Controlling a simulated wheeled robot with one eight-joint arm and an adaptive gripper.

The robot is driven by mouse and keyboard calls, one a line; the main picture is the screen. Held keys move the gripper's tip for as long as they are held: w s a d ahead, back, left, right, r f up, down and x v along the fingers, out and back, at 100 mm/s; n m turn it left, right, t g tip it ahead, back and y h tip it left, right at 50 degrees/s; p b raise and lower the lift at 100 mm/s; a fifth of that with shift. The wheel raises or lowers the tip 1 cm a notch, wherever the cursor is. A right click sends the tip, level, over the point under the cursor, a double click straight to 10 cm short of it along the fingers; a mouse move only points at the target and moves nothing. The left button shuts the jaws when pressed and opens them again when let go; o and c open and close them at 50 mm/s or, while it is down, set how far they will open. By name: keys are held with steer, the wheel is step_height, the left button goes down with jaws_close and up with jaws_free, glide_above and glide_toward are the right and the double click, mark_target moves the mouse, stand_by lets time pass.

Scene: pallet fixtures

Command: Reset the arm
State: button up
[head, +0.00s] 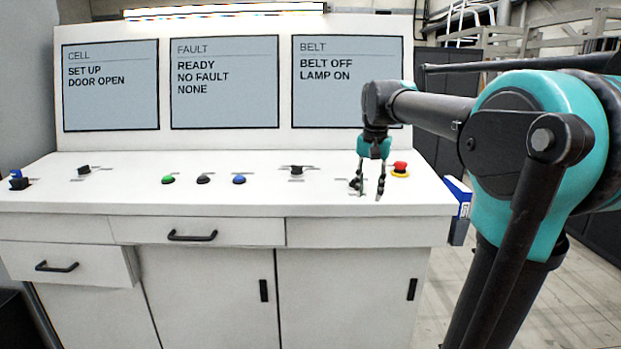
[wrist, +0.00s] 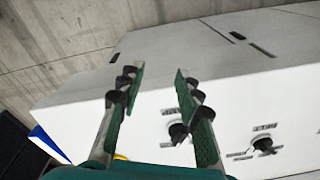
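My arm reaches in from the right of the head view. My gripper (head: 370,178) points down over the right part of the white console desk (head: 230,190), near a dark switch (head: 355,184) and left of the red emergency button (head: 400,168). In the wrist view my gripper (wrist: 158,92) is open, its two fingers apart with nothing between them. A black knob (wrist: 178,131) shows just behind the right finger there. I cannot tell whether a finger touches it.
Green (head: 168,179) and blue (head: 239,179) buttons and a black knob (head: 296,170) sit on the desk. Three screens (head: 225,84) stand behind. The left drawer (head: 70,264) sticks out a little. A blue-and-white item (head: 458,196) is at the desk's right end.

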steer(key=s+d+f+n+t, duration=0.1)
steer(key=s+f, duration=0.5)
steer(key=f, duration=0.4)
steer(key=s+d+f+n+t, duration=0.1)
steer(key=s+f+n, duration=0.1)
steer(key=s+f, duration=0.5)
steer(key=s+d+f+n+t, duration=0.1)
steer(key=s+f, duration=0.6)
steer(key=f, duration=0.6)
steer(key=shift+s+n, duration=0.15)
steer(key=shift+n, duration=0.15)
steer(key=shift+a+r, duration=0.1)
